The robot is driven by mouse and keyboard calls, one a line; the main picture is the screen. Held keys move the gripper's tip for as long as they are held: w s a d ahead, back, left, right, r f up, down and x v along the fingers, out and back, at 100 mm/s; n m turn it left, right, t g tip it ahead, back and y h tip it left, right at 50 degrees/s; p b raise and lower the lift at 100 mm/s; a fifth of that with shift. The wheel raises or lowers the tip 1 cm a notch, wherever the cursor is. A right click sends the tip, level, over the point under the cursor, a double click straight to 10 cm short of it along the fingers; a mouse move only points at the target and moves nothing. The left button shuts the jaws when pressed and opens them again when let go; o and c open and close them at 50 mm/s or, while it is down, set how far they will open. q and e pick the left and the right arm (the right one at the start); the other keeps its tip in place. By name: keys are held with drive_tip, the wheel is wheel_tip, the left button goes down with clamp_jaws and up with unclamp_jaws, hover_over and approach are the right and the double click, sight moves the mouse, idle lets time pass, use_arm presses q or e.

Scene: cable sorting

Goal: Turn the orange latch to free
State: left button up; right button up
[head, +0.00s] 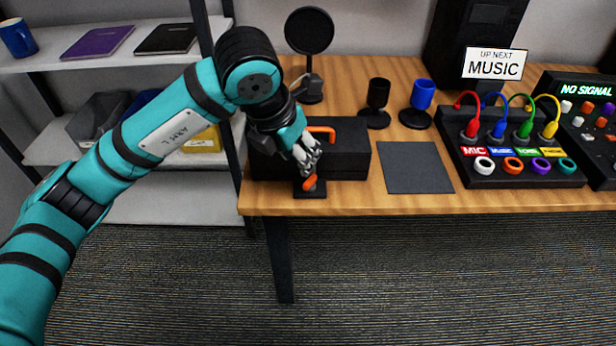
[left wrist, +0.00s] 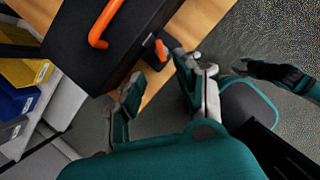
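The orange latch (head: 309,184) sits on a small black base at the table's front edge, in front of a black case. In the left wrist view the latch (left wrist: 161,49) shows just beyond my fingertips. My left gripper (head: 308,163) points down just above the latch. In the left wrist view its two fingers (left wrist: 158,72) are apart with nothing seen between them. I cannot tell whether a finger touches the latch. A teal and black part of mine at the right of the wrist view may be my right gripper (left wrist: 262,70); its fingers are not clear.
The black case (head: 345,160) with an orange handle (head: 322,130) stands close behind the latch. A dark mat (head: 415,168), two cup-like stands and a cable panel (head: 510,172) lie to the right. Shelves (head: 170,155) with bins stand left.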

sight(309, 180)
use_arm(q)
drive_tip(key=x, duration=0.8)
drive_tip(key=shift+d+f+b, duration=0.1)
drive_tip(key=shift+f+b, duration=0.05)
drive_tip(key=shift+b, duration=0.2)
drive_tip(key=shift+w+d+f, duration=0.15)
drive_tip(key=shift+w+f, duration=0.15)
drive_tip(key=shift+f, duration=0.35)
use_arm(e)
drive_tip(key=shift+w+a+r, duration=0.1)
drive_tip(key=shift+w+r, duration=0.1)
drive_tip(key=shift+r, duration=0.55)
drive_tip(key=shift+w+r, duration=0.15)
drive_tip(key=shift+r, duration=0.55)
use_arm(q)
drive_tip(key=shift+c, duration=0.3)
clamp_jaws()
use_arm(e)
drive_tip(key=shift+f, duration=0.1)
